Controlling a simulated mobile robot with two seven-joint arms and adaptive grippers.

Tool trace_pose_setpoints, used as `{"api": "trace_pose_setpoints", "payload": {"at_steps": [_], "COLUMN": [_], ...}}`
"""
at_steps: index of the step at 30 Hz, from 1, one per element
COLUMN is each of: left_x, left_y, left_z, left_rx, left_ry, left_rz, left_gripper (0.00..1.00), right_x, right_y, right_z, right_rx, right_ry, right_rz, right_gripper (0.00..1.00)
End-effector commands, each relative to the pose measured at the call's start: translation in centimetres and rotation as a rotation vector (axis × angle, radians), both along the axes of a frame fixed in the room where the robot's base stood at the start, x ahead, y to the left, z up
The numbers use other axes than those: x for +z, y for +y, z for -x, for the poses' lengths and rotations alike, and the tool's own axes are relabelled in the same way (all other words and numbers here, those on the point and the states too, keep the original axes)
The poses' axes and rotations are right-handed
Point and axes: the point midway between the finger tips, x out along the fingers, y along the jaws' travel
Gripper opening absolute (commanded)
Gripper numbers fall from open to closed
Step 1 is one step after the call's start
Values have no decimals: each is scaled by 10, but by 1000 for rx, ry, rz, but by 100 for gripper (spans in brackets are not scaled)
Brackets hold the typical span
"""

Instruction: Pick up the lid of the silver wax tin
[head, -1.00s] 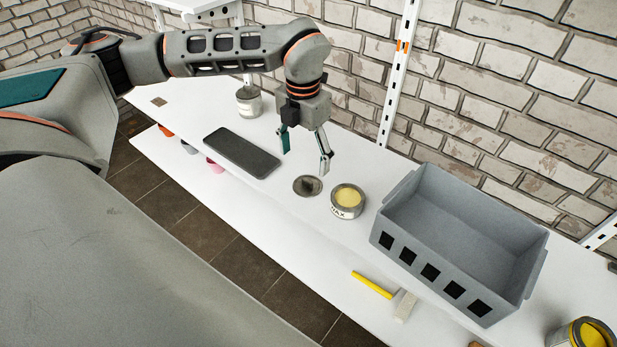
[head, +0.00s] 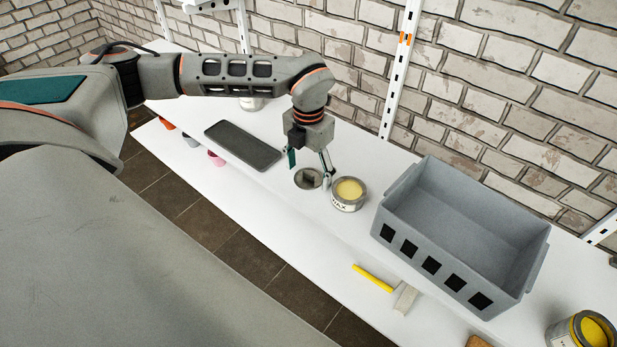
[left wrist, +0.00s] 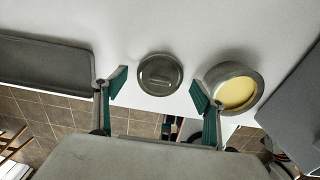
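The round grey metal lid (head: 308,179) lies flat on the white shelf, just left of the open wax tin (head: 349,195) with yellow wax inside. In the left wrist view the lid (left wrist: 160,74) shows a darker raised middle, and the tin (left wrist: 235,88) stands to its right. My left gripper (head: 309,178) is open above the lid and points down. In the left wrist view its green-padded fingers (left wrist: 159,85) stand apart, one on each side of the lid, with nothing between them held. My right gripper is in neither view.
A dark grey tray (head: 243,145) lies left of the lid. A large grey bin (head: 400,245) stands right of the tin. Another yellow tin (head: 583,333) is at the lower right. A yellow-handled tool (head: 374,279) lies on the lower shelf. A brick wall is behind.

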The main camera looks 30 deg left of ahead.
Motion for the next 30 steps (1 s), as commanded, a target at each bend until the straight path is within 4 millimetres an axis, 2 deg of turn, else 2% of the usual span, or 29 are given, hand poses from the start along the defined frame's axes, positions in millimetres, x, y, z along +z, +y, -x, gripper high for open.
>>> {"api": "trace_pose_setpoints", "payload": {"at_steps": [1, 6, 7, 21, 26, 30], "left_x": [0, 0, 0, 3, 21, 49], "left_y": [0, 0, 0, 0, 0, 0], "left_z": [0, 0, 0, 1, 0, -1], "left_rx": [0, 0, 0, 0, 1, 1], "left_ry": [0, 1, 1, 3, 0, -5], "left_rz": [0, 0, 0, -1, 0, 0], "left_gripper": [54, 14, 12, 12, 12, 12], "right_x": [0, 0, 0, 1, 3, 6], "right_y": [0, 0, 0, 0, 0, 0], "right_z": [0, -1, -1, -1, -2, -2], "right_rx": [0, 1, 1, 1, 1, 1], "right_ry": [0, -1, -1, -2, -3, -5], "right_rz": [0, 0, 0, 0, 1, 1], "right_gripper": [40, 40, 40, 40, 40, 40]}}
